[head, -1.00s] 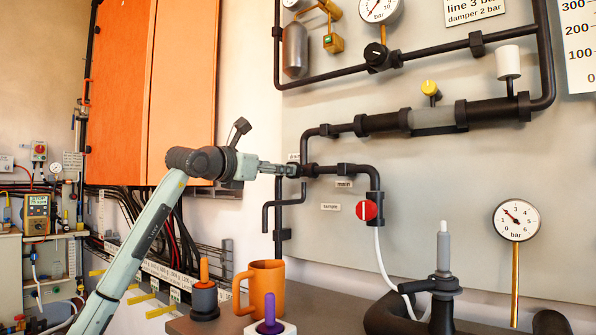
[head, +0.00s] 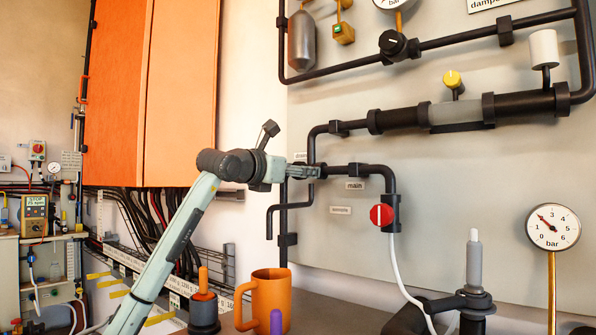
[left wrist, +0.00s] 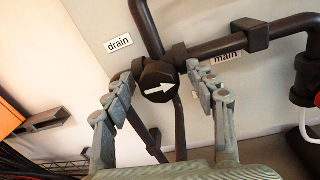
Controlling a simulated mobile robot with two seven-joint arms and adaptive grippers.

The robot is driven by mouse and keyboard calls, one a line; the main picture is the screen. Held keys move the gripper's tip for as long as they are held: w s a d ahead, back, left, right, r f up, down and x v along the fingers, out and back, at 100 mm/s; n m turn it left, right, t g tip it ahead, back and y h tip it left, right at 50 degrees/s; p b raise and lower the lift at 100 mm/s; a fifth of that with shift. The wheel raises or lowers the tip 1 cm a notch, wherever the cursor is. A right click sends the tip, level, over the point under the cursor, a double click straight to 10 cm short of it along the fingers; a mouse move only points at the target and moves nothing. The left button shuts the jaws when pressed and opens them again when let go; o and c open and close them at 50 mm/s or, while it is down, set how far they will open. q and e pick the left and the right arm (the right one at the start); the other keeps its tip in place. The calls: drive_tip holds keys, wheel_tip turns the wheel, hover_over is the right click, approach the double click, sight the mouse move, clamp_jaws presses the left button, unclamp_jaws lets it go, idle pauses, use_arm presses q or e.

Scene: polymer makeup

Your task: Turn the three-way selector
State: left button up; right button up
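The three-way selector (left wrist: 158,82) is a round black knob with a white arrow, at a pipe junction in the left wrist view. Its arrow points right, toward the "main" label (left wrist: 226,57). The "drain" label (left wrist: 118,43) is at upper left; another label (left wrist: 240,118) is partly behind the right finger. My left gripper (left wrist: 158,84) is open, one finger on each side of the knob, with narrow gaps apparent. In the head view, my left gripper (head: 312,171) is at the junction and hides the knob. My right gripper is not in view.
A red valve knob (head: 381,215) with a white hose is right of the junction. Black pipes (head: 400,120) run across the grey panel. An orange mug (head: 268,298) and pegged parts stand on the bench below. An orange cabinet (head: 150,90) is behind my left arm.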

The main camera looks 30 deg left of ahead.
use_arm(q)
drive_tip(key=c, duration=1.1)
drive_tip(key=shift+a+m, duration=0.1)
drive_tip(key=shift+m, duration=0.3)
drive_tip(key=m, duration=0.2)
drive_tip(key=shift+m, duration=0.4)
drive_tip(key=m, duration=0.2)
drive_tip(key=shift+m+t, duration=0.3)
drive_tip(key=m, duration=0.3)
drive_tip(key=shift+h+p, duration=0.35)
drive_tip(key=shift+h, duration=0.05)
drive_tip(key=shift+m, duration=0.5)
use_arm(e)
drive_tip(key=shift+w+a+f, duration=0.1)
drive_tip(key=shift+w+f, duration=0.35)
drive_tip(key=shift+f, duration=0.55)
